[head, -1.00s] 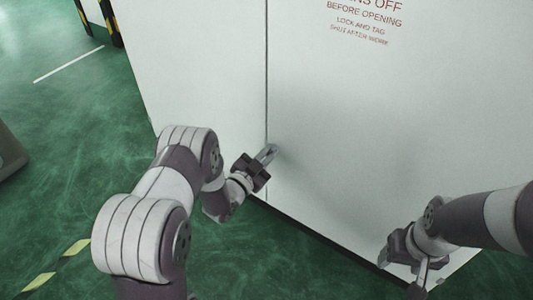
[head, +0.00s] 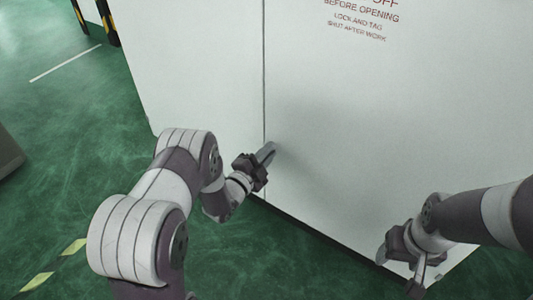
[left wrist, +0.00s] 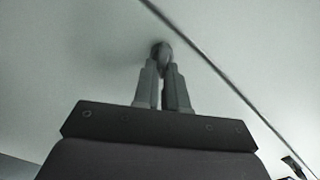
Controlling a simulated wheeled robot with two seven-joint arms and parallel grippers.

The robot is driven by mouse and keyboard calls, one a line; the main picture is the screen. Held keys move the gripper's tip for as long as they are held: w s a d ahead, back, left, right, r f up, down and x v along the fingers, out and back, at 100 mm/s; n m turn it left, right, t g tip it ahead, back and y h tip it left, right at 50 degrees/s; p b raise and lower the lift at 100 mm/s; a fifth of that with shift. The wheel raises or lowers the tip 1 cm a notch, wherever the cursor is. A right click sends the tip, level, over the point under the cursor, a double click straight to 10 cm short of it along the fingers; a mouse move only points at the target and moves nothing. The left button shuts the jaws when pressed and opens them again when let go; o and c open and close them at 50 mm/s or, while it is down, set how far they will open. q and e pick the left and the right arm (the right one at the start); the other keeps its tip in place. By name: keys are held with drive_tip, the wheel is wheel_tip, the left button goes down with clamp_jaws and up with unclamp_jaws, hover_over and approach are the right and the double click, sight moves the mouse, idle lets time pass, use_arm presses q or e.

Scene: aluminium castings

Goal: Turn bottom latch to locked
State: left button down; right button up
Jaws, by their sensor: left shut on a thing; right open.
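The bottom latch (left wrist: 162,54) is a small grey handle on the white cabinet, close to the door seam. My left gripper (head: 262,157) is at the lower part of the cabinet front, and it also shows in the left wrist view (left wrist: 163,75). Its two fingers are shut on the latch, one on each side. The fingers hide most of the latch, so I cannot tell its exact angle. My right gripper (head: 402,265) is open and empty, low in front of the right door and apart from the latch.
The white cabinet (head: 350,120) fills the middle and right, with a vertical door seam (head: 264,80) and red warning text (head: 360,20). Green floor (head: 70,130) lies open at the left. Black-and-yellow posts (head: 108,22) stand at the back left.

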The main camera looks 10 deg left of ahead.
use_arm(q)
drive_tip(key=shift+f, duration=0.1)
idle(0.3)
drive_tip(key=c, duration=1.2)
unclamp_jaws()
drive_tip(key=p+v, duration=0.4)
drive_tip(key=v, duration=0.8)
drive_tip(key=shift+s+a, duration=0.1)
drive_tip(key=shift+s, duration=0.25)
